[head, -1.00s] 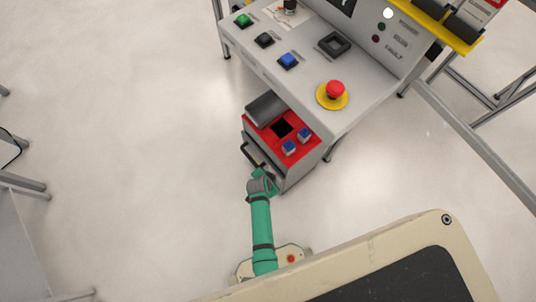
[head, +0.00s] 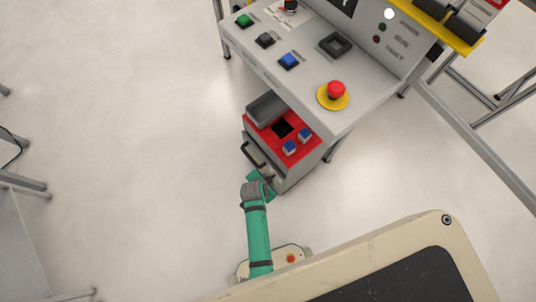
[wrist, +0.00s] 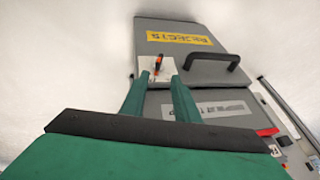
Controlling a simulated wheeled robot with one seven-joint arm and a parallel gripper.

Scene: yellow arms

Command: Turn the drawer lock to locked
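In the wrist view, the drawer lock (wrist: 157,64) is a small dark lever with an orange end on a white plate (wrist: 148,73). The lever stands nearly upright in this picture, its orange end up. The plate is on the front of a grey drawer (wrist: 203,66) with a yellow label and a black handle (wrist: 216,63). My gripper (wrist: 160,80) is open, its two green fingers apart near the plate's lower edge. I cannot tell whether they touch it. In the head view, my gripper is mostly hidden at the drawer cabinet (head: 303,168); the lock cannot be made out.
Above is a console (head: 300,80) with several buttons and a red emergency stop (head: 336,90).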

